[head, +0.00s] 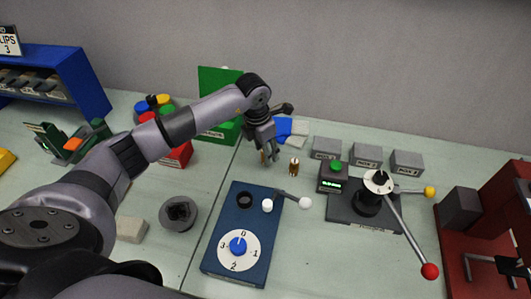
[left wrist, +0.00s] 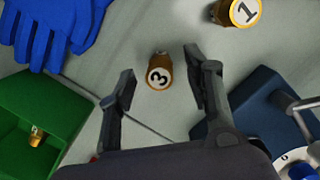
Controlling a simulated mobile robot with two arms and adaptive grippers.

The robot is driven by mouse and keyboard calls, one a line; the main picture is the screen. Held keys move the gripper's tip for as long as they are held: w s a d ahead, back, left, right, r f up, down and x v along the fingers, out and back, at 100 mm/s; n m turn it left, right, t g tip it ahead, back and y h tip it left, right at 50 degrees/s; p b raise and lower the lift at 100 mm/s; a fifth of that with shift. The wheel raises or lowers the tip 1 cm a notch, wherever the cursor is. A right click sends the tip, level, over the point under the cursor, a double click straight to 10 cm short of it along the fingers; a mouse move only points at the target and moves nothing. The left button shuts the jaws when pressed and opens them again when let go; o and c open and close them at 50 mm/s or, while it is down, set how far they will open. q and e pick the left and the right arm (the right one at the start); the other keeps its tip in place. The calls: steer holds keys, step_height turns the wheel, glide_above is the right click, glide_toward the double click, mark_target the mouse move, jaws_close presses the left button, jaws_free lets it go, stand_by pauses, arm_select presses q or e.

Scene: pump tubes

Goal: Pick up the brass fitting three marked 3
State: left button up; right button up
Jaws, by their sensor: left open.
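The brass fitting marked 3 (left wrist: 160,76) stands on the pale bench in the left wrist view, its numbered top facing the camera. My left gripper (left wrist: 160,72) is open, with one finger showing on each side of the fitting. I see no finger touching it. In the head view my left gripper (head: 266,157) points down near the back of the bench and mostly hides fitting 3. A second brass fitting, marked 1 (left wrist: 245,11), stands to the right; it appears to be the fitting (head: 294,167) beside the gripper in the head view. My right gripper is not in view.
A green bin (left wrist: 62,90) with a brass piece (left wrist: 36,136) in it is on the left. Blue gloves (left wrist: 55,30) lie behind. A blue dial box (head: 215,245) stands in front, and a lever device (head: 355,212) and grey boxes (head: 367,154) are to the right.

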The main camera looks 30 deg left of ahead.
arm_select(q)
steer(key=shift+w+f, duration=0.2)
steer(key=shift+f, duration=0.8)
jaws_close()
